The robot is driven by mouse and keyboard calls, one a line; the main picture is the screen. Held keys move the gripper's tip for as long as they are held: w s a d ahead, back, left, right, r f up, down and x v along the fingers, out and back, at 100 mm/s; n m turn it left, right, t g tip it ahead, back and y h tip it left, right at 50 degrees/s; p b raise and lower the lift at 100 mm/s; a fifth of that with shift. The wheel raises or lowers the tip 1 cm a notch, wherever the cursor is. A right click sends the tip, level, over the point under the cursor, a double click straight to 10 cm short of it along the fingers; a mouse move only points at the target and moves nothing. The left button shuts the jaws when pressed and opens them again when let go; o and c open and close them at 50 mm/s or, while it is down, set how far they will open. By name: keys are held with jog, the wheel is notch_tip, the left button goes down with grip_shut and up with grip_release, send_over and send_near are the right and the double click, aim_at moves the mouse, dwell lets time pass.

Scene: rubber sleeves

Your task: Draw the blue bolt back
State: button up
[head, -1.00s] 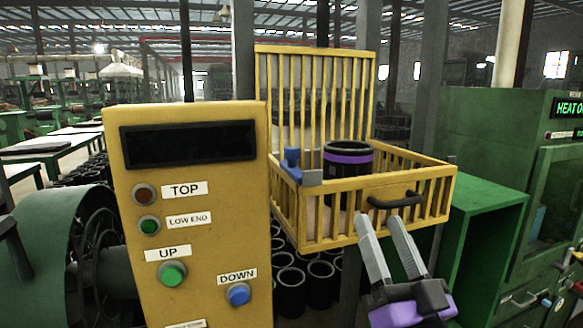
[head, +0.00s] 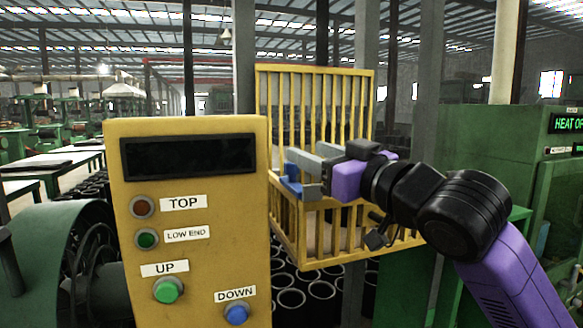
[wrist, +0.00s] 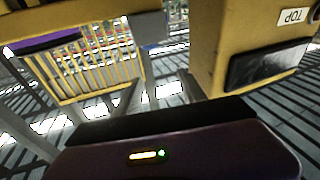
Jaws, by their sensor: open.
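The blue bolt (head: 291,186) sits at the near left corner of the yellow barred cage (head: 284,232), beside a small grey block (head: 313,192). My gripper (head: 308,164) is open and points left at the bolt, its grey fingers close to it. My fingers and wrist cover part of this corner, so I cannot tell whether they touch the bolt or straddle it. I cannot make out the bolt in the wrist view.
A yellow control panel (head: 190,200) with a dark display and buttons stands just left of the bolt; it also shows in the wrist view (wrist: 225,40). Several black sleeves (head: 290,298) stand below the cage. A green machine (head: 480,150) stands at right.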

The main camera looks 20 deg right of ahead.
aim_at(291, 166)
jog(key=f, duration=0.1)
jog(key=f+m+g, duration=0.1)
jog(key=w+f+h, duration=0.1)
jog(key=shift+d+f+m, duration=0.3)
jog(key=shift+d, duration=0.1)
jog(key=p+x, duration=0.2)
jog(key=x, duration=0.5)
jog(key=shift+w+a+f, duration=0.1)
jog(key=shift+w+f, duration=0.05)
jog(key=shift+w, duration=0.1)
grip_shut()
dwell(0.8)
